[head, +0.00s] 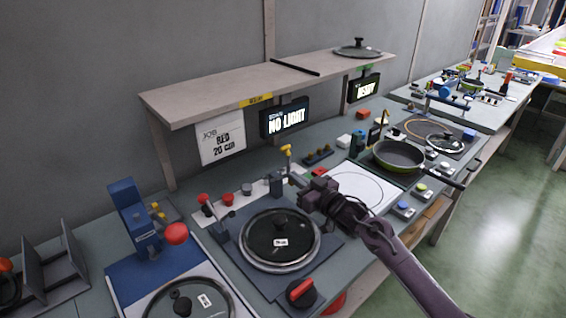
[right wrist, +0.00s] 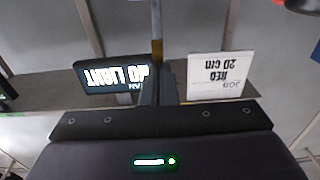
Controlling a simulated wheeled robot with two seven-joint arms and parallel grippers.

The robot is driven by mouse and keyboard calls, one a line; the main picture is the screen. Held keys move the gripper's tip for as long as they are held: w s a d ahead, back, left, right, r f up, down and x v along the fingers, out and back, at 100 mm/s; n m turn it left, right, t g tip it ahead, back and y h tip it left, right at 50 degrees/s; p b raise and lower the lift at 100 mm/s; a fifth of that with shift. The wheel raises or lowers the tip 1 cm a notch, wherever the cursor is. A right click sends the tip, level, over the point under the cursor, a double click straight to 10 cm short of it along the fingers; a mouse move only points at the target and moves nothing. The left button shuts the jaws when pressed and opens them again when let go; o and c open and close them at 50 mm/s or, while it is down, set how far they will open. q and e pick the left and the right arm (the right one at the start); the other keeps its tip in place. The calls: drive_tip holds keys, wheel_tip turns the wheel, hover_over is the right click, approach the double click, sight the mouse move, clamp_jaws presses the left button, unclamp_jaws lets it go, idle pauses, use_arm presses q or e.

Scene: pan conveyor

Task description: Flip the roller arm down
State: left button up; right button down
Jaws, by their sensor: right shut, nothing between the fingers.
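An upright arm with a yellow top (head: 286,152) stands behind the lidded pan (head: 280,238); it looks like the roller arm, but its roller is too small to make out. My right gripper (head: 292,179) is shut and empty, just below and beside this upright arm; I cannot tell whether they touch. In the right wrist view, the shut fingers (right wrist: 157,88) point at a thin upright bar with a yellowish band (right wrist: 157,47). My left gripper is not in view.
A shelf (head: 230,90) runs along the wall, with the NO LIGHT sign (head: 287,119) and job card (head: 221,138) below it. A blue press with a red knob (head: 140,222) stands left.

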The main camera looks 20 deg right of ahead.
drive_tip(key=shift+s+d+f+b, duration=0.15)
drive_tip(key=shift+s+f, duration=0.3)
drive_tip(key=shift+f, duration=0.4)
drive_tip(key=shift+s+d+f+b, duration=0.15)
drive_tip(key=shift+s+f, duration=0.3)
drive_tip(key=shift+f, duration=0.35)
drive_tip(key=shift+s+d+f, duration=0.1)
drive_tip(key=shift+s+f, duration=0.15)
drive_tip(key=shift+s, duration=0.2)
drive_tip(key=b+v, duration=0.1)
drive_tip(key=v, duration=0.6)
drive_tip(key=shift+r, duration=0.3)
